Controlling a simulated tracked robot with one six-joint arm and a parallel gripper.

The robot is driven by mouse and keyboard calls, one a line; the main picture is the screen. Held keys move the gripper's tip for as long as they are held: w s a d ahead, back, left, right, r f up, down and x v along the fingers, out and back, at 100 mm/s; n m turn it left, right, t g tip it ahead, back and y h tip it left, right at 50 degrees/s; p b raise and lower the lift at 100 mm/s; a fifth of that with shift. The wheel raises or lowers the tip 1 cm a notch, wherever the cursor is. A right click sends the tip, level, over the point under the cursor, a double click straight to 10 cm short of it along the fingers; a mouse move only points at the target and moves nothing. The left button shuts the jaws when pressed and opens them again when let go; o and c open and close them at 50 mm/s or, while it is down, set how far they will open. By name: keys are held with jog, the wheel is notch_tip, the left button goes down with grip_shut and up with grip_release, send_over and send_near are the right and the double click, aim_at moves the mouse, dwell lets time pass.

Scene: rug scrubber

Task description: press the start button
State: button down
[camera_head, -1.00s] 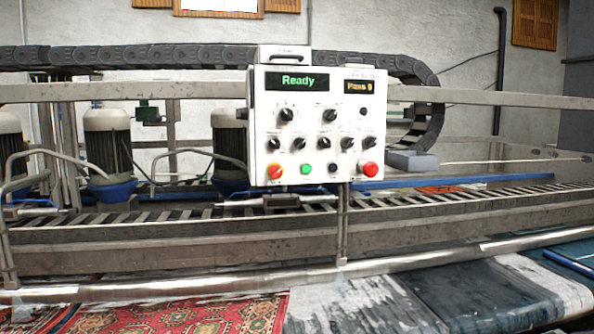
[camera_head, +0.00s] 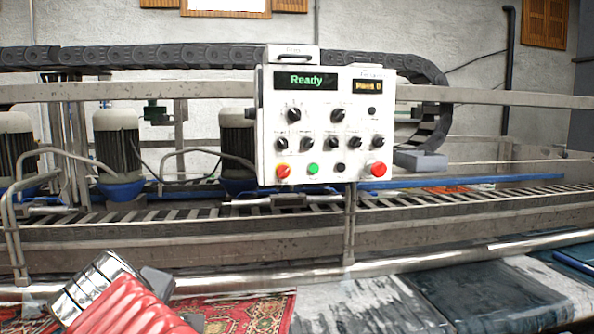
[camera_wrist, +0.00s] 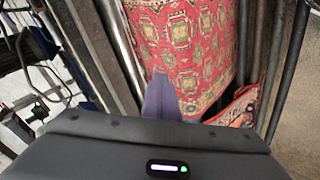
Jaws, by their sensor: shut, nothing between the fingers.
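A white control panel (camera_head: 325,110) stands on the machine's front rail in the head view. A green button (camera_head: 313,168) sits in its bottom row, likely the start button; its label is too small to read. My gripper (camera_wrist: 160,78) shows in the wrist view, shut and empty, with its fingertips over a patterned red rug. It is not clear in the head view, where my red and chrome arm part shows at the lower left, well below and left of the panel. The panel is not seen in the wrist view.
Several knobs sit above. The display (camera_head: 306,80) reads "Ready".

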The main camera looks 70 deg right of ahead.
jog(key=s+d+r+n+g+h, duration=0.1)
jog(key=s+d+r+h, duration=0.15)
jog(key=d+r, duration=0.45)
jog(key=s+d+r+n+g+h, duration=0.1)
jog(key=s+d+r+g+h, duration=0.2)
jog(key=d, duration=0.8)
jog(key=s+d+r+g+h, duration=0.1)
jog(key=s+d+r+g, duration=0.1)
jog(key=s+r, duration=0.4)
jog(key=s+d+r+g+h, duration=0.1)
jog(key=s+d+r, duration=0.4)
jog(key=s, duration=0.5)
jog(key=shift+s+r+g, duration=0.25)
jog(key=shift+r+g, duration=0.55)
jog(key=shift+r, duration=0.15)
jog(key=shift+s+d, duration=0.1)
jog(key=shift+d, duration=0.1)
